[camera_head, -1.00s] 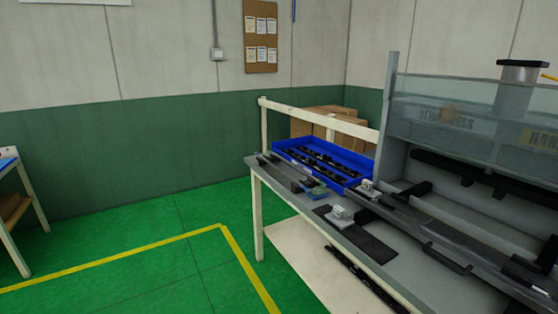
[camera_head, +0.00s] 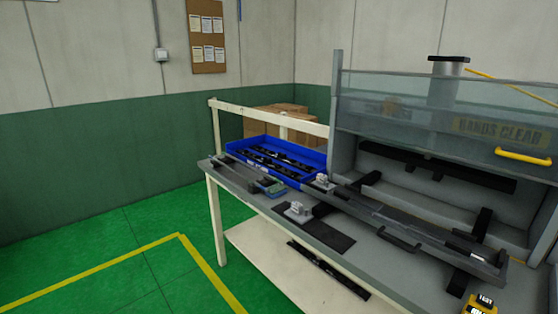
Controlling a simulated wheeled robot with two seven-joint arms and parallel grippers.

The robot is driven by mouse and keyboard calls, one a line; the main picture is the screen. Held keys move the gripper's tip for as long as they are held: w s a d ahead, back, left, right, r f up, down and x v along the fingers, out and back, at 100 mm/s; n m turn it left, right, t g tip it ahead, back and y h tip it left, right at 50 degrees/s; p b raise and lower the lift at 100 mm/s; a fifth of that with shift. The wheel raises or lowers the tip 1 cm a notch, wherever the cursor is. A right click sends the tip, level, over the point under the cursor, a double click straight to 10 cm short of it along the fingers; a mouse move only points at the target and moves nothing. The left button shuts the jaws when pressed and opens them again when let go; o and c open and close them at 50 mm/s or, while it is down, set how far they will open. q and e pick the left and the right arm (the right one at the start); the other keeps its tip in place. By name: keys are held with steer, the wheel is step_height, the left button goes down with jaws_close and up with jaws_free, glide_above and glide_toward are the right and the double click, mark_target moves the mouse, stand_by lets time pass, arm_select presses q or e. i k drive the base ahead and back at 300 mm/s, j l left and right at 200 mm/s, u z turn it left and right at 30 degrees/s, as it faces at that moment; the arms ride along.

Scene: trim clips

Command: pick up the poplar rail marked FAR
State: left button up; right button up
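No rail with a readable FAR mark shows, and no rail can be told as poplar. Several dark rails (camera_head: 275,160) lie in a blue tray (camera_head: 302,152) at the far left end of the grey workbench. Another dark long piece (camera_head: 328,268) lies on the pale lower shelf (camera_head: 265,252) under the bench. A long dark bar runs in the fixture (camera_head: 420,228) along the bench front. Neither of my grippers is in view.
A machine with a clear guard marked HANDS CLEAR (camera_head: 497,131) and a yellow handle (camera_head: 523,156) stands on the right. A black mat (camera_head: 327,238) and small grey clamp-like blocks (camera_head: 298,209) are on the bench. Green floor at left is clear.

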mark_target(280, 156)
steer(key=i+j+u, duration=0.1)
steer(key=u, duration=0.3)
steer(key=i+u, duration=0.4)
steer(key=i+j+u, duration=0.3)
steer(key=i, duration=1.25)
steer(key=i+l+u, duration=0.3)
steer(key=i, duration=1.25)
steer(key=i+z, duration=0.2)
steer(key=i, duration=0.25)
steer(key=i+z, duration=0.25)
steer(key=i, duration=0.2)
steer(key=i+j+z, duration=0.2)
steer(key=i, duration=0.25)
steer(key=i+j+z, duration=0.25)
steer(key=i, duration=0.2)
steer(key=i+l+z, duration=0.2)
steer(key=i+z, duration=1.35)
steer(key=i, duration=0.3)
steer(key=i+j+z, duration=0.2)
steer(key=i, duration=0.35)
steer(key=i+j+z, duration=0.2)
steer(key=i, duration=0.3)
